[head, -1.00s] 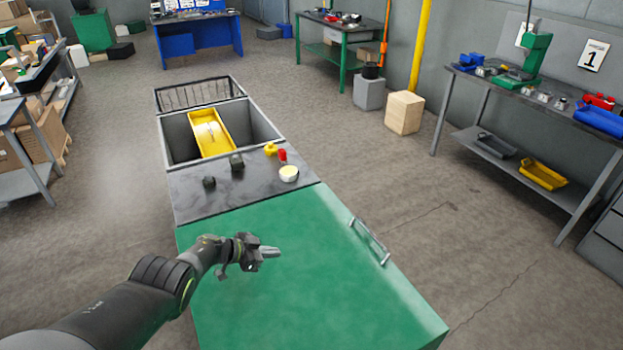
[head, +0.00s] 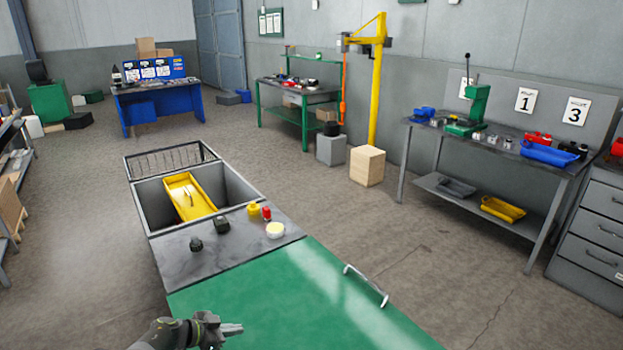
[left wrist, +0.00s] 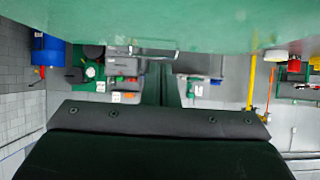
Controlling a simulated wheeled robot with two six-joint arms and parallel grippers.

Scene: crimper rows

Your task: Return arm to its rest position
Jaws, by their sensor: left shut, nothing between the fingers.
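My left gripper (head: 230,329) shows at the bottom of the head view, above the green top (head: 330,300) of the cart in front of me. Its fingers are shut, with nothing between them, and point to the right. Most of my left arm is cut off by the lower edge of the picture. In the left wrist view the shut fingers (left wrist: 163,85) stand out dark in the middle, and the green surface (left wrist: 120,22) fills the upper edge. My right gripper is in neither view.
A dark slab with small parts, including a yellow part (head: 253,209) and a white round tub (head: 275,230), lies beyond the green top. Behind it, a bin holds a yellow tray (head: 180,204). A metal handle (head: 366,285) stands on the right. A workbench (head: 470,150) stands farther right.

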